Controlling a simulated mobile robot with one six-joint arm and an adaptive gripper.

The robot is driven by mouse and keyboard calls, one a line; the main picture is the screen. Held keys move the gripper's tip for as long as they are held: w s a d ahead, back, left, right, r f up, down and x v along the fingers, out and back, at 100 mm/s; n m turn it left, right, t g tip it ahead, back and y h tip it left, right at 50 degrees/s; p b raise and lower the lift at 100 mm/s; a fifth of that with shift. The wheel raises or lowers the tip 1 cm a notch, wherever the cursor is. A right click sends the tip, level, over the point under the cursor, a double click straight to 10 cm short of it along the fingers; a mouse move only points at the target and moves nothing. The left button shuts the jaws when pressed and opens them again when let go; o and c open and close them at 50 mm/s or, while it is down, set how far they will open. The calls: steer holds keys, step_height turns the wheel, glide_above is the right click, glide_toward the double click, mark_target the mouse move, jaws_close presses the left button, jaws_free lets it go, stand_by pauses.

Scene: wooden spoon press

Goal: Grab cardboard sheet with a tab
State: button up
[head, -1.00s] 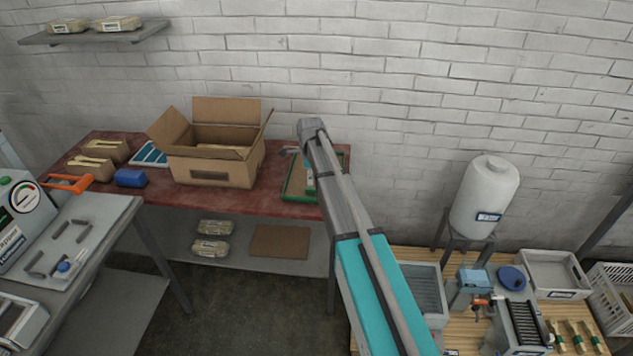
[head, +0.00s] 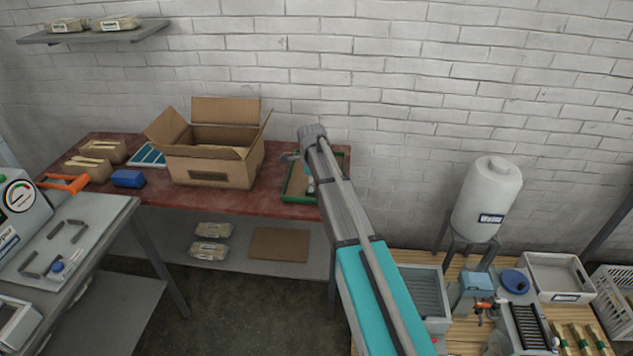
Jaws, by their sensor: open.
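A green-rimmed tray (head: 286,190) stands at the right end of the red table. A flat brown surface that looks like cardboard sheet (head: 297,183) lies inside it, partly covered by my arm; I cannot make out a tab. My gripper (head: 290,157) shows only as a small grey part left of my arm's end, over the back of the tray. It is open, and its fingertips are mostly hidden. I cannot tell whether it touches the sheet. Another flat brown sheet (head: 280,244) lies on the shelf below the table.
An open cardboard box (head: 212,170) stands left of the tray on the red table (head: 235,200). A blue block (head: 128,178) and wrapped packs (head: 88,166) are farther left. The brick wall is close behind.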

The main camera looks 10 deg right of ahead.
steer(key=shift+f+b, duration=1.2)
steer(key=shift+f, duration=0.35)
jaws_close()
